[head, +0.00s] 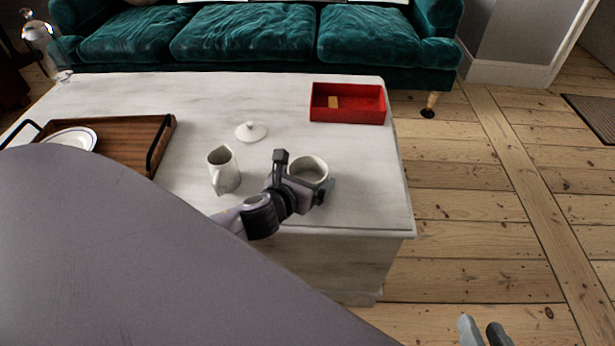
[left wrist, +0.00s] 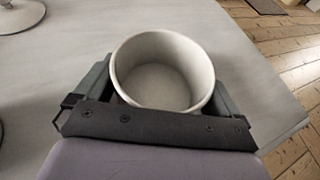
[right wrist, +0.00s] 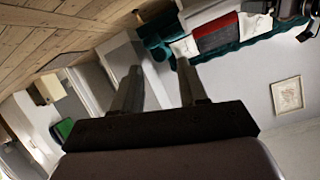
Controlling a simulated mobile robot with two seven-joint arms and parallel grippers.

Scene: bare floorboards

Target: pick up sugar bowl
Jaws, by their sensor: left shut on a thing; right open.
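The sugar bowl (head: 309,168) is white, round and without its lid, near the front right of the white table. My left gripper (head: 303,182) is shut on it, with the fingers on either side of the bowl. The left wrist view shows the empty inside of the bowl (left wrist: 163,82) between the fingers. I cannot tell whether the bowl touches the table. A white lid with a knob (head: 251,131) lies on the table behind it. My right gripper (head: 486,332) is low at the right, over the floor; its fingers are apart and empty in the right wrist view (right wrist: 160,90).
A cream jug (head: 223,170) stands just left of the bowl. A red box (head: 347,103) with a small tan block inside is at the back right. A wooden tray (head: 140,141) with a plate is at the left. A green sofa stands behind the table (head: 350,212).

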